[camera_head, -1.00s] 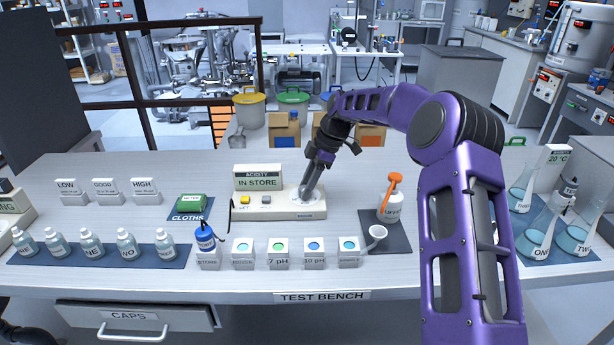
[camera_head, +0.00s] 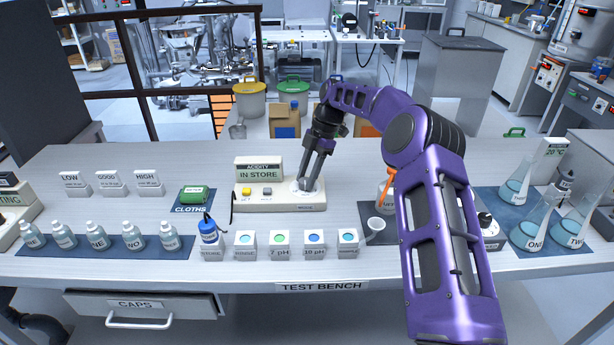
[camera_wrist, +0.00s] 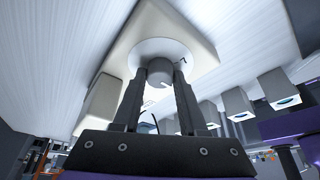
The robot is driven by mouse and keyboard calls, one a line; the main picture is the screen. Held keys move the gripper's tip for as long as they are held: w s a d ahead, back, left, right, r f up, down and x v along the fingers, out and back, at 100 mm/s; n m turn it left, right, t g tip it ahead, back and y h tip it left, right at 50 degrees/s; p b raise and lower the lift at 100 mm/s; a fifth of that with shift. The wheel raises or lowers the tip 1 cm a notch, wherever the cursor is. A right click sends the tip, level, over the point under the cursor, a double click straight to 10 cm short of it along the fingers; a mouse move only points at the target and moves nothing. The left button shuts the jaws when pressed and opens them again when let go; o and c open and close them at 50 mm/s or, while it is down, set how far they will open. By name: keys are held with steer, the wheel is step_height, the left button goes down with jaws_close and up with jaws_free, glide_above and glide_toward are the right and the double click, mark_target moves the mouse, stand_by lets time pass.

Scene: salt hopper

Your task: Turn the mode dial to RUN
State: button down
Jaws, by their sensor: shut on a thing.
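The acidity meter (camera_head: 255,201) is a cream box on the bench with a yellow button, a grey button and an upright display reading "IN STORE". Its mode dial is at the right end, on a round white plate (camera_head: 295,187). My gripper (camera_head: 305,184) reaches down onto it. In the wrist view, the grey round dial (camera_wrist: 159,73) sits between my two fingertips (camera_wrist: 160,82), and they are shut on its sides. A small dark mark shows on the plate beside it. The dial's labels are too small to read, so its setting cannot be told.
A green cloth stack (camera_head: 195,195) lies left. Flasks (camera_head: 532,229) stand far right.

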steer(key=shift+c, duration=2.2)
jaws_free()
steer(key=shift+r, duration=0.1)
